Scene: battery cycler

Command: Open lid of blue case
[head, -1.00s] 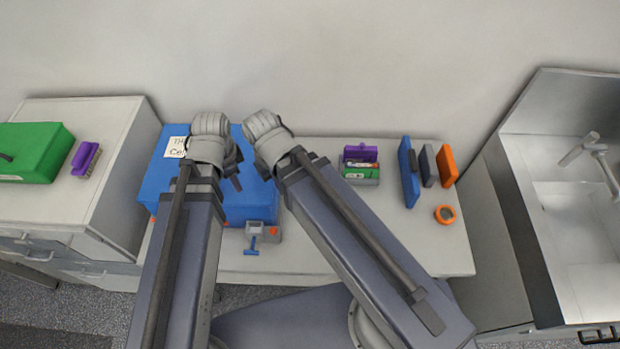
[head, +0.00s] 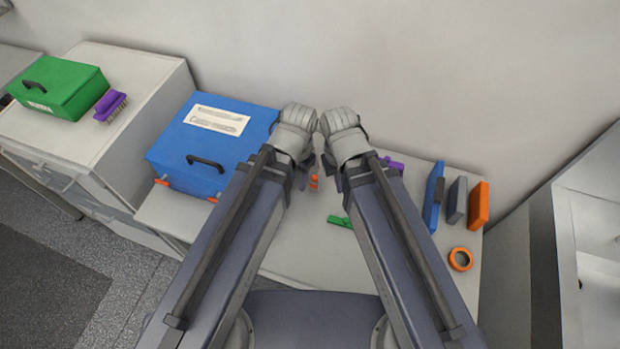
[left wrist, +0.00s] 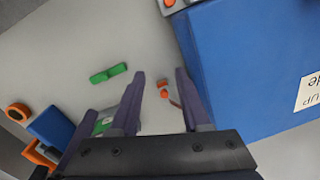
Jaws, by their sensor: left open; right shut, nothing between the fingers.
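The blue case (head: 180,150) stands on the left of the white table, its lid shut. It has a white label (head: 216,120) on top, a dark handle (head: 205,162) and orange latches (head: 163,182) low on the near side. In the left wrist view the case (left wrist: 250,70) fills the upper right. My left gripper (head: 305,178) is right of the case, apart from it; in the left wrist view its fingers (left wrist: 160,98) are spread with nothing held. My right gripper (head: 328,170) is just right of the left one, shut and empty, its fingertips partly hidden.
A small orange object (head: 314,182) and a green piece (head: 340,221) lie near the grippers. Blue (head: 433,196), grey (head: 457,200) and orange (head: 480,205) upright items and an orange ring (head: 461,259) are at right. A green case (head: 75,90) and purple brush (head: 108,103) sit on the left cabinet.

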